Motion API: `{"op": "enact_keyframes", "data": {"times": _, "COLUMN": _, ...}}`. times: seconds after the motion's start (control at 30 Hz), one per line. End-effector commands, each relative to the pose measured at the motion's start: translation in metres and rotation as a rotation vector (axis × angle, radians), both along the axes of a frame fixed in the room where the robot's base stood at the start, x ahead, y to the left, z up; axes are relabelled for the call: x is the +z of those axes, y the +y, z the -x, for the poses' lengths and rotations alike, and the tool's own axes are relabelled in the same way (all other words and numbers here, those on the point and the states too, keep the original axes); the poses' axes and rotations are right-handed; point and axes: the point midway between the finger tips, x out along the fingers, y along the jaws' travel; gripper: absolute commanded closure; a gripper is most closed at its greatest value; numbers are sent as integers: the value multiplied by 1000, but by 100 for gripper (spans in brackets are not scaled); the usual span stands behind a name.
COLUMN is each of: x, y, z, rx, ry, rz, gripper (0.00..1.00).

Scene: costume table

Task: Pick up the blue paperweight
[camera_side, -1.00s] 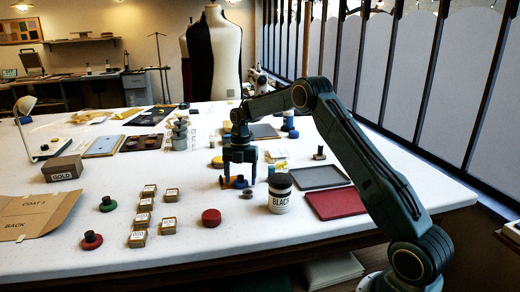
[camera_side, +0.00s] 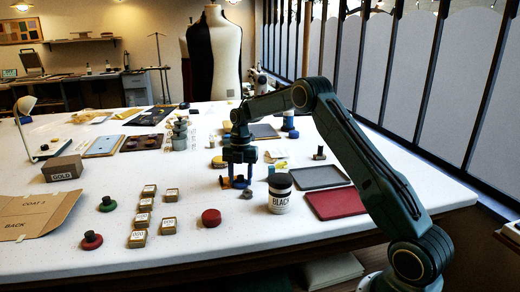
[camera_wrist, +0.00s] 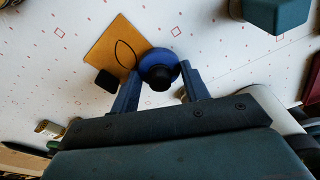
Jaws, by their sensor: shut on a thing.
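The blue paperweight (camera_wrist: 168,57) is a round blue disc with a black knob on top. In the wrist view it sits between the two fingers of my gripper (camera_wrist: 158,80), which is shut on its sides. In the side view my gripper (camera_side: 237,178) points straight down at the middle of the table, and the blue paperweight (camera_side: 239,183) shows partly between the fingers. An orange card (camera_wrist: 115,45) with a dark loop outline lies beside the disc. I cannot tell whether the disc is clear of the table.
A jar marked BLACK (camera_side: 280,195) stands close on the right, with a red tray (camera_side: 338,203) and a grey tray (camera_side: 320,177) beyond. A red disc (camera_side: 211,217), several labelled blocks (camera_side: 141,219) and a green knobbed weight (camera_side: 107,204) stand at the front left.

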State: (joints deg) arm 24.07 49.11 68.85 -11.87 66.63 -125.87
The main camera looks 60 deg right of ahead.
Motion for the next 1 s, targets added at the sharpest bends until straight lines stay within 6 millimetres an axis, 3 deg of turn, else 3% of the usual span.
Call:
{"op": "enact_keyframes", "data": {"times": 0.27, "x": 12, "y": 0, "z": -1, "rx": 1, "ry": -4, "rz": 1, "gripper": 90}}
{"op": "enact_keyframes", "data": {"times": 0.7, "x": 78, "y": -1, "z": -1, "rx": 1, "ry": -5, "rz": 2, "gripper": 90}}
{"op": "enact_keyframes", "data": {"times": 1.0, "x": 96, "y": 0, "z": 0, "rx": 0, "ry": -3, "rz": -1, "gripper": 90}}
